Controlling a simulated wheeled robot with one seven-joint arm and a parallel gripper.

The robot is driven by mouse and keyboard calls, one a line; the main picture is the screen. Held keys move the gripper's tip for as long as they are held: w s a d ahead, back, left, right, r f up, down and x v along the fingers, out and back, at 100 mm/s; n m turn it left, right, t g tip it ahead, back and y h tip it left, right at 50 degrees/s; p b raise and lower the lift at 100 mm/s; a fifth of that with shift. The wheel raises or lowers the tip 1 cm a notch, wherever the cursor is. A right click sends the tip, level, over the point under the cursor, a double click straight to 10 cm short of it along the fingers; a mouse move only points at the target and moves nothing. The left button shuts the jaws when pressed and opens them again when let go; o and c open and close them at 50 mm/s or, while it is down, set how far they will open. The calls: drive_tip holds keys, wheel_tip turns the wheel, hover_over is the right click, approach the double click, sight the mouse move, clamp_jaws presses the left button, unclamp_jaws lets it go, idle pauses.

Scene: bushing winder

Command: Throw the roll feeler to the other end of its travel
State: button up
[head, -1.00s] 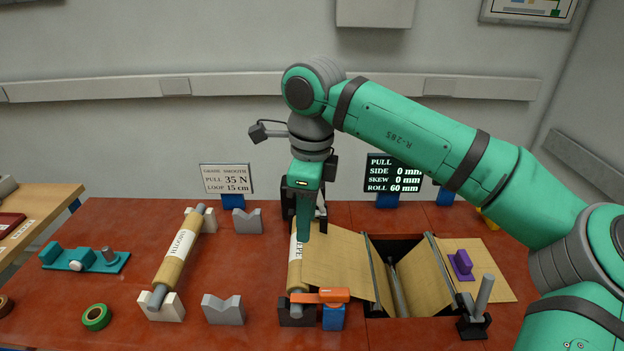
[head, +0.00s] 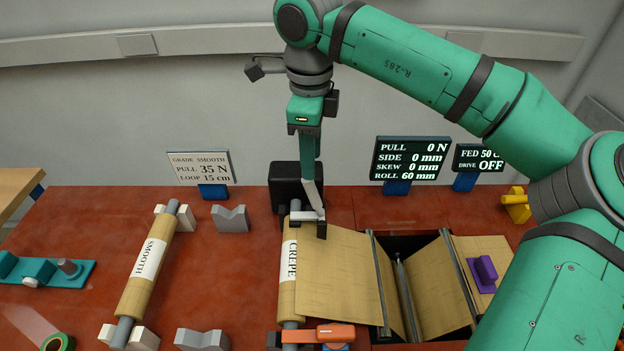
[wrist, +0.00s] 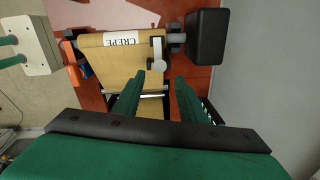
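The roll feeler appears to be the light grey arm with a dark end block (head: 308,214) at the far end of the crepe roll (head: 288,262). In the wrist view the feeler (wrist: 158,52) lies over the roll's edge, close to the black housing (wrist: 206,37). My gripper (head: 311,182) hangs pointing down above the feeler, at the roll's far end. In the wrist view my gripper (wrist: 160,84) has its two green fingers apart with nothing between them. The feeler shows just beyond the fingertips; I cannot tell whether they touch it.
An orange lever (head: 325,333) crosses the roll's near end. The web runs right into an open pit with bars (head: 400,290). A smooth roll (head: 148,265) lies on stands to the left. The display (head: 411,159) reads ROLL 60 mm, PULL 0 N. A purple block (head: 483,270) sits at right.

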sight(311, 189)
drive_tip(key=f, duration=0.9)
drive_tip(key=shift+w+a, duration=0.2)
drive_tip(key=shift+d+f, duration=0.35)
drive_tip(key=shift+f, duration=0.05)
drive_tip(key=shift+a, duration=0.1)
clamp_jaws()
